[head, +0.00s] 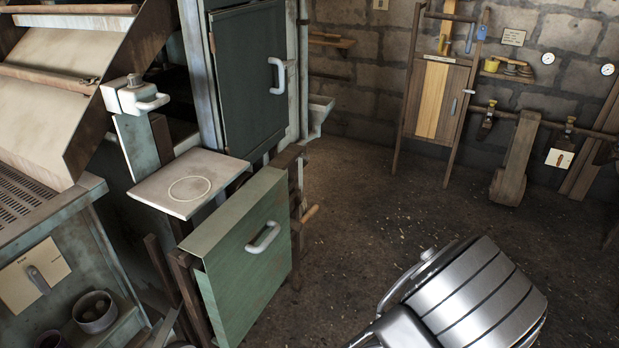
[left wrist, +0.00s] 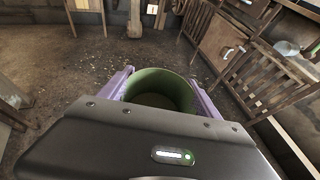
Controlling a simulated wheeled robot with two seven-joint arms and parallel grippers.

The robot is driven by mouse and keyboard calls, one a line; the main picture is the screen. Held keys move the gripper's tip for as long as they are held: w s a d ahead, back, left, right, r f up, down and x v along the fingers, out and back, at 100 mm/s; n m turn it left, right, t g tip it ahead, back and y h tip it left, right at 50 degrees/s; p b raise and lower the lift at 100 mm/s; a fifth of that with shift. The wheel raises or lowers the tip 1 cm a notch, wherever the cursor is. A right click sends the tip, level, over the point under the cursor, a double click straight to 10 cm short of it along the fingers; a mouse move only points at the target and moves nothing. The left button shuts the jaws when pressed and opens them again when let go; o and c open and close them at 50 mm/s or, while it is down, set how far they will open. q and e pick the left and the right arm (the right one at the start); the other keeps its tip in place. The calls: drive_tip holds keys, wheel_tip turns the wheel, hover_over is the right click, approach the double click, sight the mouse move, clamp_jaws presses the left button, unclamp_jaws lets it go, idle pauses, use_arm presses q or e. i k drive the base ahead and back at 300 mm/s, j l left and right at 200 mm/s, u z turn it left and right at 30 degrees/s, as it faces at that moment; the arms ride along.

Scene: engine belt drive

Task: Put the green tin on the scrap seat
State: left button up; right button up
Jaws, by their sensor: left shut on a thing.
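In the left wrist view, the green tin (left wrist: 172,82) stands between the two purple fingers of my left gripper (left wrist: 160,92), which is shut on it. I see its open top and inner wall; its lower part is hidden behind the gripper body. In the head view, a flat pale plate (head: 165,199) with a ring marked on it juts out beside the machine; it may be the scrap seat, but no label shows. The plate is empty. The tin, my left gripper and my right gripper do not show in the head view.
A green panel with a handle (head: 235,275) stands just right of the plate. A white-capped post (head: 135,97) rises behind it. A dark green door (head: 245,85) is further back. A silver ribbed part of my arm (head: 480,295) fills the lower right. The middle floor is clear.

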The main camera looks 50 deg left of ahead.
sight(191, 188)
drive_tip(key=u, duration=0.45)
drive_tip(key=l+u, duration=0.15)
drive_tip(key=u, duration=0.3)
drive_tip(key=i+u, duration=0.1)
drive_tip(key=u, duration=0.35)
drive_tip(key=l+u, duration=0.15)
drive_tip(key=u, duration=0.75)
drive_tip(key=l+u, duration=0.15)
drive_tip(key=u, duration=0.3)
drive_tip(key=k+j, duration=0.05)
